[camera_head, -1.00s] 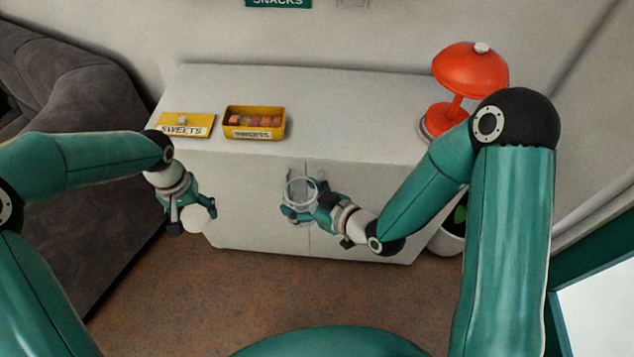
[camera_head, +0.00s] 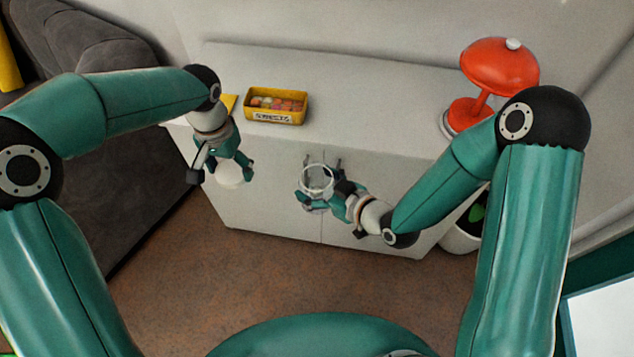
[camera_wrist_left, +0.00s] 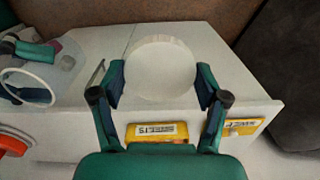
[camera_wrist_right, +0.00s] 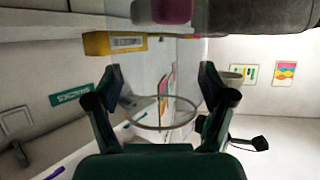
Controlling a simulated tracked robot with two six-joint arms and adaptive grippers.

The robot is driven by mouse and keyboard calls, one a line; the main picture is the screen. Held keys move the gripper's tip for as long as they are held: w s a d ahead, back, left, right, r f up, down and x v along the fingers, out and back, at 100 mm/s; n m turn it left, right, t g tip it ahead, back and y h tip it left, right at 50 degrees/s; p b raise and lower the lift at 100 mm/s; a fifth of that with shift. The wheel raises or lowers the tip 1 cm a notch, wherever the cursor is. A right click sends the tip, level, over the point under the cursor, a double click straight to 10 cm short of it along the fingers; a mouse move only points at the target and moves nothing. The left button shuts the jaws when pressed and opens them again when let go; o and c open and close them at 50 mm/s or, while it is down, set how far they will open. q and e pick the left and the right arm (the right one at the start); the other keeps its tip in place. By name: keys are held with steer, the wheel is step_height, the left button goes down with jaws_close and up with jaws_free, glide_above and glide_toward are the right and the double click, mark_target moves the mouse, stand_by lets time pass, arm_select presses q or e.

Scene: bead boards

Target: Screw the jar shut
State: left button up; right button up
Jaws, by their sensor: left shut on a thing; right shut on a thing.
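A round white lid (camera_head: 230,176) is held by my left gripper (camera_head: 232,168), left of the jar in the head view. In the left wrist view the lid (camera_wrist_left: 160,70) sits between both fingers, its flat face showing. The clear glass jar (camera_head: 317,180) is held by my right gripper (camera_head: 322,190) in front of the cabinet. Its round open rim (camera_wrist_right: 160,127) shows between the fingers in the right wrist view. The jar (camera_wrist_left: 30,88) is also at the left of the left wrist view. Lid and jar are apart. The jar's contents are unclear.
A white cabinet (camera_head: 375,95) stands behind both grippers. On it are an open yellow tin (camera_head: 275,118) of sweets and a red lamp (camera_head: 500,66). The tin's yellow lid (camera_wrist_left: 243,127) is partly behind my left arm in the head view. A grey sofa (camera_head: 95,40) stands at left.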

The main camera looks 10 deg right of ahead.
arm_select(q)
steer(key=d+r+m, duration=0.2)
steer(key=d+r, duration=0.3)
steer(key=d, duration=0.5)
steer(key=m, duration=0.2)
glide_toward(316, 166)
steer(key=s+a, duration=0.1)
steer(key=s, duration=0.2)
steer(key=shift+s+d+r, duration=0.1)
steer(key=shift+d+r, duration=0.2)
steer(key=shift+d, duration=0.1)
steer(key=shift+f, duration=2.05)
steer(key=shift+a, duration=0.1)
steer(key=shift+f, duration=0.8)
steer(key=shift+f, duration=0.55)
